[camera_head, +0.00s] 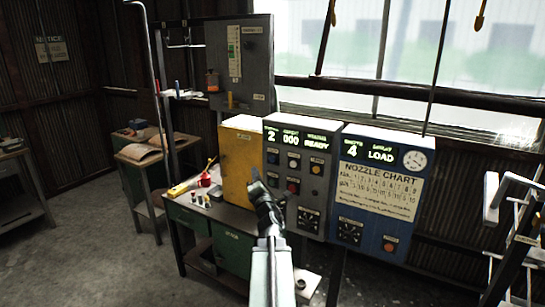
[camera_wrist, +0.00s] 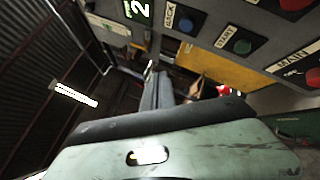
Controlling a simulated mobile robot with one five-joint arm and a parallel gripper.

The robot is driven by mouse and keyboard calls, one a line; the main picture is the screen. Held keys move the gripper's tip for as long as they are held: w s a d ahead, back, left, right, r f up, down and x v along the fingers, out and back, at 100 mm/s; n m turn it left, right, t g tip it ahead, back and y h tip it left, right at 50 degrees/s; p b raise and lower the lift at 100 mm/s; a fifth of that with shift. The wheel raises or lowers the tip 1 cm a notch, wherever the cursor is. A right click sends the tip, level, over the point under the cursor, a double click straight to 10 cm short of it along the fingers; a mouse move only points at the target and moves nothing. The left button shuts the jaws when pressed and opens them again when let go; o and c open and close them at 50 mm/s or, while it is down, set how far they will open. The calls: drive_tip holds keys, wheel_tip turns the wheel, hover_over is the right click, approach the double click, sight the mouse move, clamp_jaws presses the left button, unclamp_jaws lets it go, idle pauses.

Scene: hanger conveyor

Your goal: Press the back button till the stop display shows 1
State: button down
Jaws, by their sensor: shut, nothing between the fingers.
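The stop display (camera_head: 271,135) at the top left of the grey control panel (camera_head: 313,222) reads 2; it also shows in the wrist view (camera_wrist: 139,11). My gripper (camera_head: 255,174) is shut and empty, in front of the yellow box left of the panel. In the wrist view its fingertips (camera_wrist: 152,68) are apart from the back button in the picture. Contact with anything is not visible.
A yellow box (camera_head: 238,165) adjoins the grey panel on the left. A blue panel (camera_head: 381,220) reading 4 and LOAD stands on the right. Other buttons and dials, including a red button (camera_head: 293,186), are close together. A green bench (camera_head: 188,219) holds small items.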

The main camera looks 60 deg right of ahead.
sight(272, 159)
drive_tip(key=shift+d, duration=4.35)
drive_tip(key=shift+d, duration=0.1)
drive_tip(key=shift+d, duration=0.35)
